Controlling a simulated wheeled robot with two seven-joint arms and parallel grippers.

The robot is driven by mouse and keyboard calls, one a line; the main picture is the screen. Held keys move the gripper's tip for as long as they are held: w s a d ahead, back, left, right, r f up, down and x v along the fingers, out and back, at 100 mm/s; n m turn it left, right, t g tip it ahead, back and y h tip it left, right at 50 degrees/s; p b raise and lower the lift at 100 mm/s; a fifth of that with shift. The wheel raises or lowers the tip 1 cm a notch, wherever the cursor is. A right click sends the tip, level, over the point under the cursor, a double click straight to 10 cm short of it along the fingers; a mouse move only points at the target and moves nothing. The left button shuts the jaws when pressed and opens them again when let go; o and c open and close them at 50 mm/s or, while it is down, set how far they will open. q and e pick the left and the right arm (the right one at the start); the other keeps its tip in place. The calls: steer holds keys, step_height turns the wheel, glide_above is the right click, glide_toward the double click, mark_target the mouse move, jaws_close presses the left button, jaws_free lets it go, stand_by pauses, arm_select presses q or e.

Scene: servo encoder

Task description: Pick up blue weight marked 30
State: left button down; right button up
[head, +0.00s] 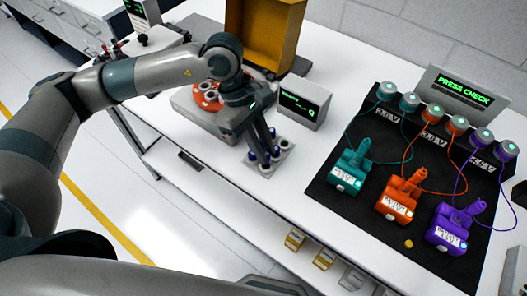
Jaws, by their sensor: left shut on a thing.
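My left gripper (264,156) reaches down over a small grey tray (267,172) near the table's front edge. Its dark fingers are shut on a small blue weight, which the fingers largely hide. Other small dark-blue weights stand on the tray, one at its left side (251,156) and one toward its back (272,132). Any number on the weights is too small to read. I cannot tell whether the held weight still touches the tray. My right gripper is not in view.
A small display box (305,104) stands just right of the gripper. A grey device with orange-red parts (208,95) is behind my wrist, and a yellow bin (262,35) is farther back. A black mat (333,203) with teal, orange and purple devices fills the right side.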

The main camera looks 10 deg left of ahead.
arm_select(q)
steer(key=s+d+r+p, duration=0.1)
steer(key=s+d+r, duration=0.3)
steer(key=s+r, duration=0.4)
steer(key=s, duration=0.2)
steer(key=shift+s+d, duration=0.35)
